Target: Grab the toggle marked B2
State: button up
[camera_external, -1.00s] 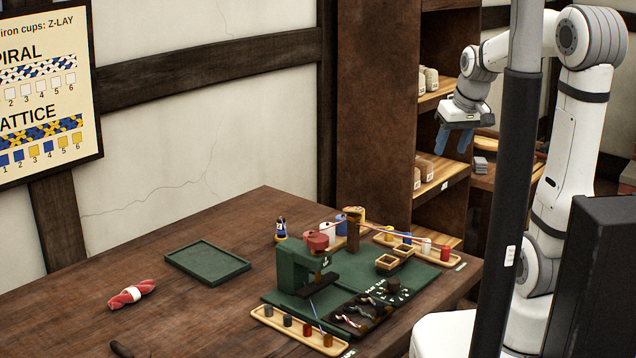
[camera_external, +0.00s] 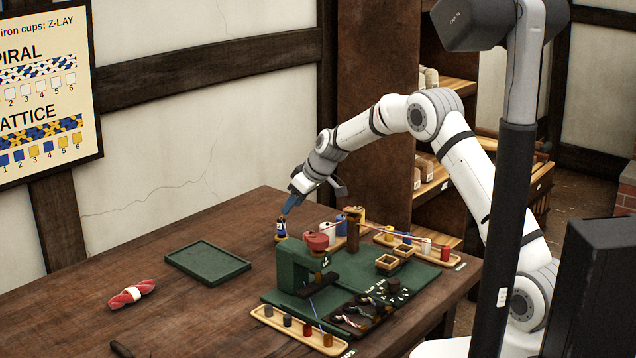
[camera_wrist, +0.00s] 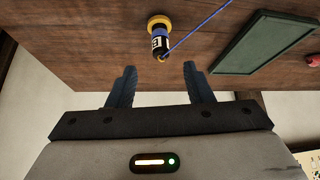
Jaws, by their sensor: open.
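A small toggle (camera_external: 281,229) with a dark blue and white body and a yellow base stands on the table behind the green press. In the wrist view the toggle (camera_wrist: 160,42) has a white label, too small to read for sure, and a blue cord runs from it to the upper right. My gripper (camera_external: 289,207) is just above the toggle in the external view. In the wrist view my gripper (camera_wrist: 157,82) is open, its two blue fingers apart and empty, with the toggle ahead of the gap between them.
A green press (camera_external: 298,270) stands close in front, with red, white and blue spools (camera_external: 328,233) to the right. A green tray (camera_external: 207,263) and a red-and-white rope bundle (camera_external: 132,294) lie left on clear table. Wooden racks hold several coloured pegs.

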aim_at(283, 220)
jog(key=shift+p+x, duration=1.1)
jog(key=shift+x, duration=3.05)
jog(key=shift+c, duration=0.3)
grip_shut()
